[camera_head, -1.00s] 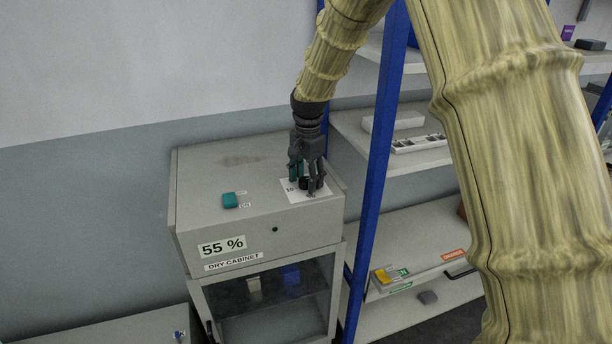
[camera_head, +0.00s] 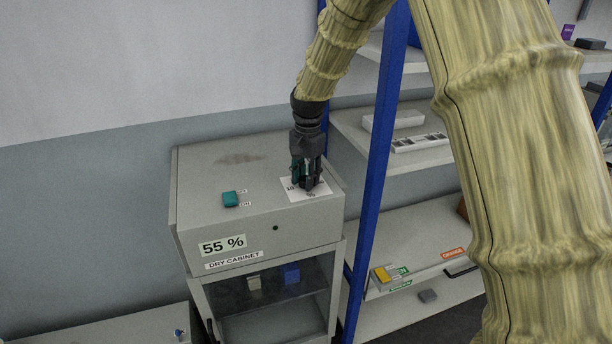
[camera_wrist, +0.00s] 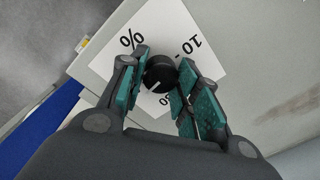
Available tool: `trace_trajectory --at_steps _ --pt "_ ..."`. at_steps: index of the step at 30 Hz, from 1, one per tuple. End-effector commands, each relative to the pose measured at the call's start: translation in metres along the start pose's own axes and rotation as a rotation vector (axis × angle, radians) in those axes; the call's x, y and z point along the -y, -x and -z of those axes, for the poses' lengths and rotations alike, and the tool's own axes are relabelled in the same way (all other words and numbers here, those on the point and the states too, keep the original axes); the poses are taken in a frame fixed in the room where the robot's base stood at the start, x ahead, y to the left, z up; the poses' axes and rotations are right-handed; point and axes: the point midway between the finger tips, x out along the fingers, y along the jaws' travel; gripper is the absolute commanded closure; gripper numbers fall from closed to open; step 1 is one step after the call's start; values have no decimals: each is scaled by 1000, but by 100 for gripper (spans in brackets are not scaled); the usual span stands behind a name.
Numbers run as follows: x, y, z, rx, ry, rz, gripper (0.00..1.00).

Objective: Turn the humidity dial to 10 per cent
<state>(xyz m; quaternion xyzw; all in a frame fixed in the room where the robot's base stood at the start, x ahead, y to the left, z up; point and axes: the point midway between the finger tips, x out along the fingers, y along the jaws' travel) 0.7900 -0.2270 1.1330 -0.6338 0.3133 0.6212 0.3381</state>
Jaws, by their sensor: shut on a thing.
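The humidity dial is a black round knob with a pale pointer line, seen between my fingers in the wrist view (camera_wrist: 159,74). It stands on a white scale card (camera_wrist: 160,30) printed with "%" and "10". The card also shows on top of the dry cabinet (camera_head: 296,193). My gripper (camera_head: 308,182) points down over the card and is shut on the dial, with teal pads on both sides of it. In the wrist view the pointer line aims toward the lower left, away from the "10". The front display (camera_head: 222,246) reads 55 %. My fingers hide the dial in the head view.
A teal switch (camera_head: 230,199) sits on the cabinet top left of the card. A blue shelf post (camera_head: 378,150) stands close to the right of the cabinet. Shelves behind it hold trays (camera_head: 418,143). The cabinet top's left part is clear.

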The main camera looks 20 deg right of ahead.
Motion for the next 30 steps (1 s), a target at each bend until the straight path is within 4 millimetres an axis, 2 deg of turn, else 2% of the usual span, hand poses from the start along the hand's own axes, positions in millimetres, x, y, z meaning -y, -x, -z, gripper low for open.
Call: trace_trajectory --at_steps 30 --pt "0 1 1 37 932 1 92"
